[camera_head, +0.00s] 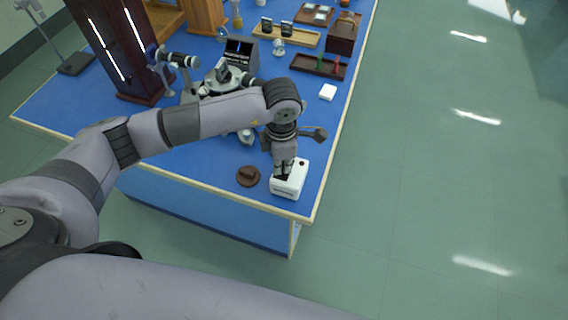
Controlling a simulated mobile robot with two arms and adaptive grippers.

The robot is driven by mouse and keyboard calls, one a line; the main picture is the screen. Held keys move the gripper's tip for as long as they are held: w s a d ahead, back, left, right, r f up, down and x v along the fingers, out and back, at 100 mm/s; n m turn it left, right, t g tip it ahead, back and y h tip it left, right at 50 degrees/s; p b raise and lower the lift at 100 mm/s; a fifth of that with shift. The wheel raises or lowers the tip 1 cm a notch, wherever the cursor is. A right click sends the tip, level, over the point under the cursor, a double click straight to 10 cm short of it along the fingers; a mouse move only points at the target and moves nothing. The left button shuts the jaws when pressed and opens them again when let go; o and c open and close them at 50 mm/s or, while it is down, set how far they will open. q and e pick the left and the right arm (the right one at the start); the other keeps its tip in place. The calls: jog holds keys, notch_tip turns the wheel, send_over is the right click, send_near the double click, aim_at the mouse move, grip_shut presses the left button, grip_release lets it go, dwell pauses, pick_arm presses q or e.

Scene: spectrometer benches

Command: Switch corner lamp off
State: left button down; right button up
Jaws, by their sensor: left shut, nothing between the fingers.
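A white box (293,184) with a small dark red spot on top stands at the near right corner of the blue bench (205,160). It may be the corner lamp's switch box; I cannot tell whether a lamp is lit. My left gripper (283,174) is shut and empty, pointing down at the left part of the box's top. Its fingertips are at or just above the top; contact cannot be made out. The gripper hides part of the box. My right gripper is not in view.
A brown round object (248,176) lies just left of the box. A spectrometer-like instrument (222,78) stands behind my arm. A small white block (327,92) and a dark tray (318,67) lie farther back. Green floor is clear at the right.

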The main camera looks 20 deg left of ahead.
pick_arm(q)
jog(key=shift+r+p, duration=1.7)
jog(key=shift+r, duration=1.8)
